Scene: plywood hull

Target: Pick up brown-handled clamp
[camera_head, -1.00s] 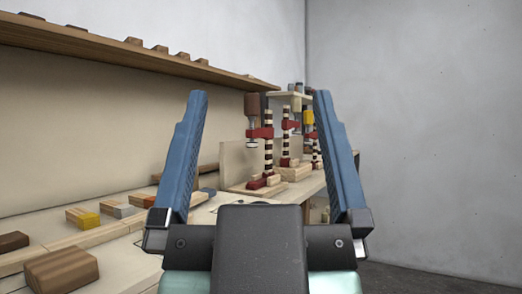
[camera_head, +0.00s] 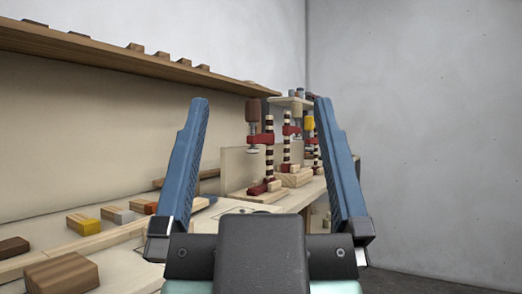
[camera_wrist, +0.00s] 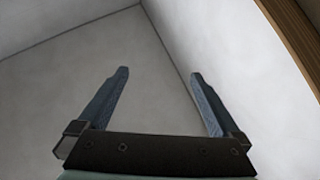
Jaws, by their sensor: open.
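A clamp with a brown handle (camera_head: 253,110), a red jaw and a dark-and-light banded bar stands upright on the bench in the head view, on a light wooden base. Behind it stand more clamps, one with a yellow handle (camera_head: 308,124). My gripper (camera_head: 260,102) is open and empty in front of the camera. The brown-handled clamp shows between its blue fingers but lies well beyond them, apart. In the wrist view my gripper (camera_wrist: 160,75) is open too, with only bare walls between its fingers.
A bench (camera_head: 225,207) runs along the left wall, with wooden blocks such as a brown one (camera_head: 62,272) and a yellow-ended one (camera_head: 84,221). A long shelf (camera_head: 120,61) hangs above it. The right side is bare wall (camera_head: 420,130) and open floor.

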